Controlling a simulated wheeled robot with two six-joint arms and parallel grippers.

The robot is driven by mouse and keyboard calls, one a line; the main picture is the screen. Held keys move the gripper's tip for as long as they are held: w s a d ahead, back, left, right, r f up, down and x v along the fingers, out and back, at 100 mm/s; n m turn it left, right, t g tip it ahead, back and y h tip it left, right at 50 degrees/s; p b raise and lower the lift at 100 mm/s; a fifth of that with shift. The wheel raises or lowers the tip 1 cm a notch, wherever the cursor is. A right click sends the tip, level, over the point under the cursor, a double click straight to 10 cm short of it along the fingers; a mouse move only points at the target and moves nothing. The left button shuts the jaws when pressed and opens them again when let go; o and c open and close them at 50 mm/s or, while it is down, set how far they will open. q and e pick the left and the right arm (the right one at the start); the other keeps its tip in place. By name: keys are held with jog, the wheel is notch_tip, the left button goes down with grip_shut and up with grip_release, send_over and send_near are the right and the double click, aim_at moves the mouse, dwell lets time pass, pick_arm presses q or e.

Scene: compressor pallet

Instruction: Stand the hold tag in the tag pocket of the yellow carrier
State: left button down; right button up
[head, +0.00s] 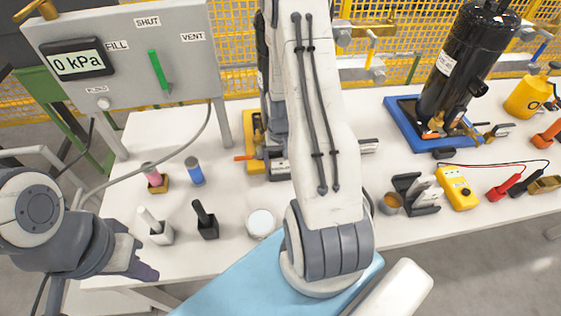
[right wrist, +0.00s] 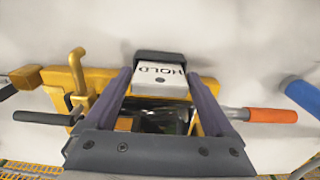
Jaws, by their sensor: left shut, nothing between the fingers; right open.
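The hold tag (right wrist: 160,88), a white plate with HOLD on it upside down in the picture, is at the edge of the yellow carrier (right wrist: 95,80) in the right wrist view. A black piece (right wrist: 165,57), seemingly the tag pocket, runs along its far side; how deep the tag sits cannot be told. My right gripper (right wrist: 160,76) is open, with its fingers on either side of the tag and a gap visible. In the head view my right arm partly covers the carrier (head: 249,131). My left gripper (head: 142,262) is shut and empty at the table's left front.
A grey gauge panel (head: 190,65) stands at the back left. Small bottles and holders, including a black one (head: 207,226), stand on the left of the white table. A blue tray (head: 405,110) with a black compressor (head: 460,65) and a yellow meter (head: 457,188) are on the right.

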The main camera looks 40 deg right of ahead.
jog(key=shift+r+p, duration=3.1)
jog(key=shift+r, duration=0.45)
jog(key=shift+w+a+r, duration=0.1)
jog(key=shift+r, duration=0.05)
jog(key=s+a+r+n+t, duration=0.25)
jog(key=a+r+n, duration=0.35)
jog(key=a+r, duration=0.95)
jog(key=s+a+r+n, duration=0.2)
jog(key=s+a, duration=0.2)
jog(key=a, duration=0.1)
jog(key=s+a+r+n+g, duration=0.1)
jog(key=s+a+r+n, duration=0.1)
jog(key=s+a, duration=0.3)
jog(key=s+a+r+n+g+y, duration=0.1)
jog(key=s+a+r+n, duration=0.1)
jog(key=s+a, duration=0.3)
jog(key=shift+n, duration=0.8)
